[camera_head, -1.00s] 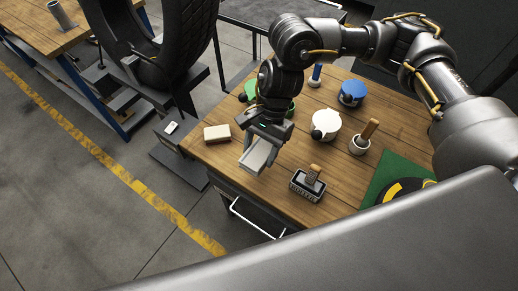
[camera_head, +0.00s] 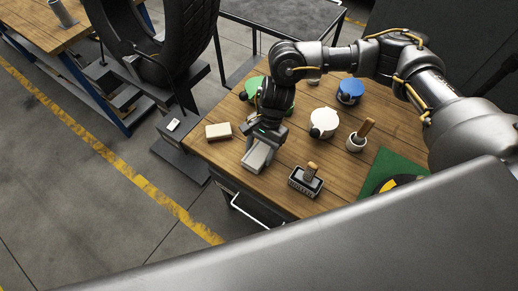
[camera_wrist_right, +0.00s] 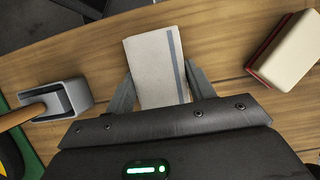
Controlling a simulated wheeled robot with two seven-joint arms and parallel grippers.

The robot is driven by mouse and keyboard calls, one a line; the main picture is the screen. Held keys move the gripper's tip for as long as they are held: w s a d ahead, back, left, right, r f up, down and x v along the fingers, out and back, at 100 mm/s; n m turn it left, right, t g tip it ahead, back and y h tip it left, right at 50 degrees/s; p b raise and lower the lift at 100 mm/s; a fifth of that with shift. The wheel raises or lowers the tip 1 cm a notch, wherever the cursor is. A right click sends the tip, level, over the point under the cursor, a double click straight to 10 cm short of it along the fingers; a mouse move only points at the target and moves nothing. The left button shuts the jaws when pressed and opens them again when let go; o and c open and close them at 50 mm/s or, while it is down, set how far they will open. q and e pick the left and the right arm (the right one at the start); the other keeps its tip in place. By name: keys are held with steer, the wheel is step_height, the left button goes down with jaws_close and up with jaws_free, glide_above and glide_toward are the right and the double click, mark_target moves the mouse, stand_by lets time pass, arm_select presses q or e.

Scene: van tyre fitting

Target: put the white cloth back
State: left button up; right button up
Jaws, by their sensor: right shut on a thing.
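The white cloth (camera_head: 257,157) is a flat folded pad with a grey stripe along one side. My right gripper (camera_head: 260,147) is shut on it, pointing down near the front left edge of the wooden table (camera_head: 232,162). In the right wrist view the cloth (camera_wrist_right: 154,62) sits between the two fingers of my right gripper (camera_wrist_right: 160,88), one finger along each side. The cloth is at or just above the table top; I cannot tell whether it touches. My left gripper is not in view.
A cream block (camera_head: 218,131) with a red underside lies left of the cloth. A brush in a grey tray (camera_head: 304,186) stands to its right. A green mat lies right.

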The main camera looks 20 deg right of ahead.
steer(key=shift+f+b, duration=0.2)
steer(key=shift+b, duration=0.1)
steer(key=o, duration=0.9)
steer(key=shift+r, duration=0.1)
steer(key=shift+r, duration=0.1)
steer(key=shift+r+p, duration=0.2)
steer(key=shift+p, duration=0.3)
steer(key=b+v, duration=0.4)
steer(key=v, duration=0.6)
steer(key=shift+w+r, duration=0.15)
steer(key=shift+w+d+r+b, duration=0.1)
steer(key=shift+d+r+b, duration=0.15)
steer(key=shift+r, duration=0.4)
steer(key=shift+a, duration=0.1)
